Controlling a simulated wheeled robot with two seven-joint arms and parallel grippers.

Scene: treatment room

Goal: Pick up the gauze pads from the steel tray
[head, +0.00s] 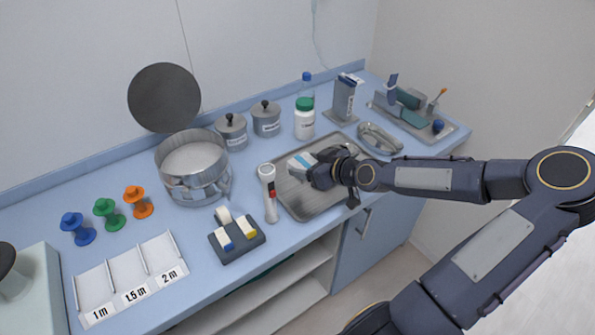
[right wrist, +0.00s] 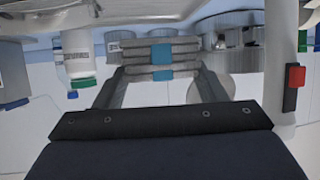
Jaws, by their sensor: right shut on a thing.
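The gauze pads (head: 301,162) are a small whitish stack with a blue band, over the left rear part of the steel tray (head: 314,206). My right gripper (head: 316,171) reaches in from the right and is shut on the gauze pads. In the right wrist view the gauze pads (right wrist: 161,60) show as a layered grey stack with a blue band, gripped between the two fingers. The gap between pads and tray is hard to judge. My left gripper is not in view.
A white flashlight-like device (head: 268,192) stands close to the tray's left side. A white bottle (head: 304,120) with a green cap and two steel canisters (head: 266,119) stand behind. A kidney dish (head: 379,138) lies right of the tray. A steel pot (head: 193,172) stands left.

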